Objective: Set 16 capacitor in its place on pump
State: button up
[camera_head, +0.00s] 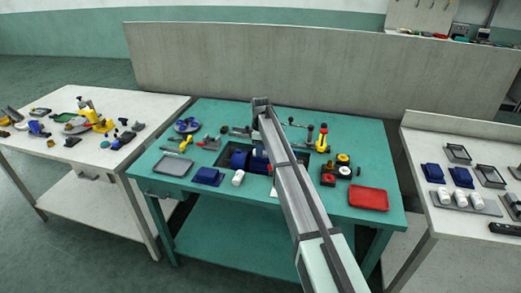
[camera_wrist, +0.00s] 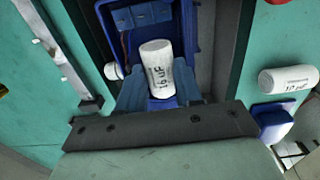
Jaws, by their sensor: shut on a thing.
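The 16 capacitor is a white cylinder (camera_wrist: 157,66) marked "16 µF" in the wrist view. My gripper (camera_wrist: 160,88) is shut on it, with a blue-grey finger on each side. The cylinder is over a blue open housing of the pump (camera_wrist: 146,18), with blue blocks and wires inside. I cannot tell whether it touches the housing floor. In the head view the blue pump (camera_head: 240,160) lies in a dark recess of the green table, and my arm hides the gripper and the held capacitor.
Another white cylinder marked "10 µF" (camera_wrist: 288,80) lies right of the pump, near a blue part (camera_wrist: 272,122). A red tray (camera_head: 368,198) and a grey tray (camera_head: 173,165) are on the green table. Tools stand behind the pump. More white cylinders (camera_head: 460,198) are on the right table.

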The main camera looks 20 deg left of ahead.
jog(key=o, duration=0.9)
jog(key=shift+c, duration=0.2)
jog(key=shift+o, duration=0.5)
jog(key=shift+s, duration=0.15)
jog(key=shift+r, duration=0.1)
jog(key=shift+r, duration=2.9)
